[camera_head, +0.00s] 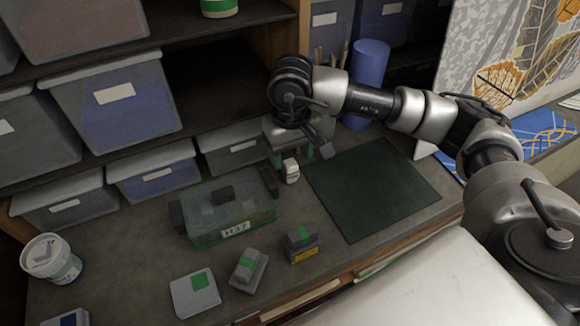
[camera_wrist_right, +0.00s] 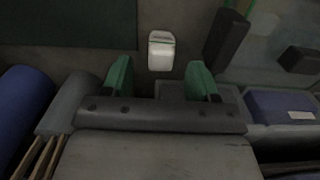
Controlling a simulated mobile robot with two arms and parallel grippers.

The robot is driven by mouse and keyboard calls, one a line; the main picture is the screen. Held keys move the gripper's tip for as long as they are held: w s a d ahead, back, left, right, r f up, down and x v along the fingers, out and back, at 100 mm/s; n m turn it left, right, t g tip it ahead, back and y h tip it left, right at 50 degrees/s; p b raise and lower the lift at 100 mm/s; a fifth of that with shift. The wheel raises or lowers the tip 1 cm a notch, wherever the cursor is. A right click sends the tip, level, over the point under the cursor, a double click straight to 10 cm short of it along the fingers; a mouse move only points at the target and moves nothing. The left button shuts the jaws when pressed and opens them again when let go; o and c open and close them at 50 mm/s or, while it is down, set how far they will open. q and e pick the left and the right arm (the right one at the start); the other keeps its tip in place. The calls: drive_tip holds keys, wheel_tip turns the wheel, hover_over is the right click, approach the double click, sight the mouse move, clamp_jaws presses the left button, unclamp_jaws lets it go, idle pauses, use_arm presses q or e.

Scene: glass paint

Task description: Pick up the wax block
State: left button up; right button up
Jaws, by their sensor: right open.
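A small white block with a grey-green top edge (camera_head: 291,171) stands on the worktop at the left of the dark green mat; it looks like the wax block. It also shows in the right wrist view (camera_wrist_right: 161,51). My right gripper (camera_head: 294,156) is just behind it, with its green fingers apart. In the wrist view the block lies in line with the gap of the right gripper (camera_wrist_right: 160,77), just beyond the fingertips, with nothing held. I cannot tell whether a finger touches it. My left gripper is out of view.
A lidded green transparent box (camera_head: 232,213) stands left of the block. Several small items, including a grey block with a yellow label (camera_head: 303,245), lie in front. A white tub (camera_head: 50,260) is far left, a blue cylinder (camera_head: 368,65) behind. The green mat (camera_head: 371,188) is clear.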

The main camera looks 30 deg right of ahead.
sight(290, 163)
wheel_tip(290, 163, down, 4)
drive_tip(key=shift+a+r+p, duration=0.1)
drive_tip(key=shift+r+p, duration=0.1)
drive_tip(key=shift+p, duration=0.55)
drive_tip(key=shift+f, duration=0.35)
drive_tip(key=shift+c, duration=0.4)
drive_tip(key=c, duration=0.9)
